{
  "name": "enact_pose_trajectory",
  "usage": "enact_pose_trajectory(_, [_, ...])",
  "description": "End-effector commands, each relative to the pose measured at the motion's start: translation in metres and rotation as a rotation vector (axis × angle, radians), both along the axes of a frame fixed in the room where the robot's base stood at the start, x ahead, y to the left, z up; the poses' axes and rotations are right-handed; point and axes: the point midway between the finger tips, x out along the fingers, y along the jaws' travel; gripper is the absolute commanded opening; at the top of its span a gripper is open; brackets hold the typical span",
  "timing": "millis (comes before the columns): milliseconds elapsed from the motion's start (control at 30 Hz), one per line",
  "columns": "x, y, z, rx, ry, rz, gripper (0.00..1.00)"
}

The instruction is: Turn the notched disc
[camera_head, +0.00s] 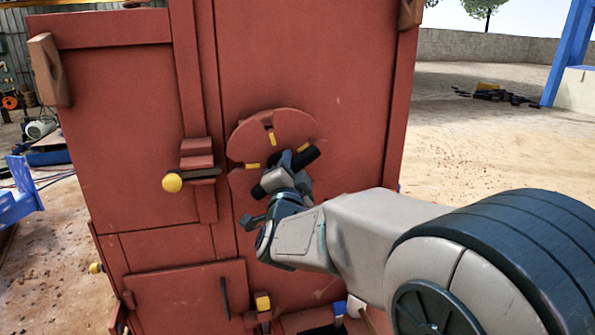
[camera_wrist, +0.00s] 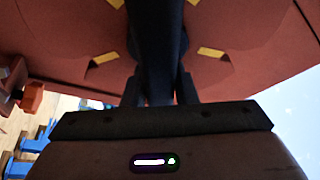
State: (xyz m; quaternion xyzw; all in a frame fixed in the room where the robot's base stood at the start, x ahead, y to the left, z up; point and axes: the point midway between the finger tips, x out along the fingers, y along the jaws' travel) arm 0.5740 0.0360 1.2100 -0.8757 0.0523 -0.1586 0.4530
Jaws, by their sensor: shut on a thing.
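The notched disc (camera_head: 262,130) is a red round plate with yellow marks at its notches, on the front of a red machine cabinet. It also fills the upper part of the wrist view (camera_wrist: 225,35), with several yellow marks showing. A dark bar-like handle (camera_head: 307,156) crosses the disc's middle. My gripper (camera_head: 287,180) is in front of the disc and shut on this dark handle, which stands between the fingers in the wrist view (camera_wrist: 158,60). My gripper and arm hide the disc's lower right part.
A lever with a yellow knob (camera_head: 172,183) sticks out left of the disc. A lower red hatch (camera_head: 185,292) with a dark bar is below. A yellow-topped part (camera_head: 263,303) is at the bottom. Open sandy ground (camera_head: 480,145) lies to the right.

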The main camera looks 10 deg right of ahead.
Motion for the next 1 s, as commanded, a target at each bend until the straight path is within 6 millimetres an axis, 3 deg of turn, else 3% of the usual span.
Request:
enact_pose_trajectory(200, [0.000,0.006,-0.007,-0.002,0.019,0.016,0.00])
enact_pose_trajectory(233, [0.000,0.006,-0.007,-0.002,0.018,0.016,0.33])
enact_pose_trajectory(300, [0.000,0.006,-0.007,-0.001,0.017,0.015,0.45])
enact_pose_trajectory(667, [-0.003,0.000,-0.004,-0.001,0.008,0.000,0.45])
enact_pose_trajectory(1000, [-0.047,0.013,-0.014,-0.003,0.006,0.005,0.45])
